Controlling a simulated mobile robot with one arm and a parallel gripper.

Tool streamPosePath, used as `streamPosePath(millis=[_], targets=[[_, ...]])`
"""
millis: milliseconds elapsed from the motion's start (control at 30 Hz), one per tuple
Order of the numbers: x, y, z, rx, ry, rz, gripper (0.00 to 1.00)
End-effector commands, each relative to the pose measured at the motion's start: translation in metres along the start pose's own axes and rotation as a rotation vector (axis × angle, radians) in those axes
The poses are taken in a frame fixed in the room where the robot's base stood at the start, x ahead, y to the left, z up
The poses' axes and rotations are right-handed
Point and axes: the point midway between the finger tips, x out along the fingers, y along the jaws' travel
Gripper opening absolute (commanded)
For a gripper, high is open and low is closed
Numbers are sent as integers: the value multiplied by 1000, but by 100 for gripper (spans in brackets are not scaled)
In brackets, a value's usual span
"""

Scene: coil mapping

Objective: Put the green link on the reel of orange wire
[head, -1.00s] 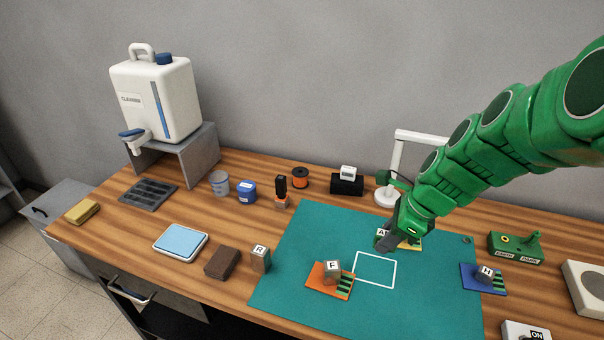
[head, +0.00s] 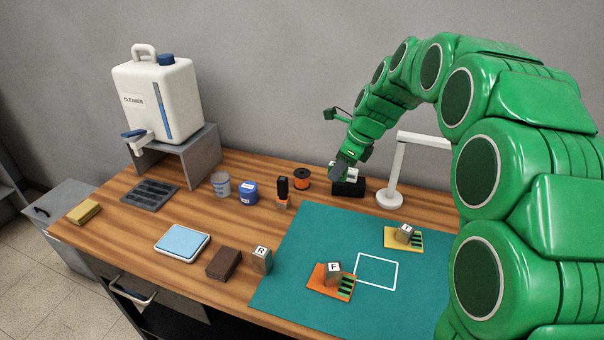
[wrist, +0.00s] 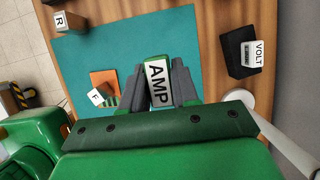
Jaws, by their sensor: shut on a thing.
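My gripper (head: 342,172) is shut on the green link, a green piece with a white face reading AMP, seen between the fingers in the wrist view (wrist: 157,80). In the head view the fingers mostly hide it. The reel of orange wire (head: 302,180), with dark flanges, stands on the wood beyond the mat. My gripper is to the right of the reel and apart from it, by the black VOLT stand. The reel does not show in the wrist view.
The black stand (wrist: 240,57) holds a white VOLT meter. A white lamp-like post (head: 393,170) is right of it. Orange (head: 320,277) and yellow (head: 392,240) boards with blocks lie on the teal mat.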

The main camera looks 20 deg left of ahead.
Motion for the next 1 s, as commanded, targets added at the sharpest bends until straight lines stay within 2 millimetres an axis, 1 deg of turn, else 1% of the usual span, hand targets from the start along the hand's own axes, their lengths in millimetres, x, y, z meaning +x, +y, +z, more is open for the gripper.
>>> streamPosePath(millis=[33,200,400,500,667,1000], targets=[[4,-6,10,-4,0,-1,0],[15,-21,42,-10,1,-1,0],[27,-30,69,-13,4,3,0],[28,-33,76,-15,3,0,0],[32,-38,82,-15,3,-1,0],[51,-64,90,-15,4,2,0]])
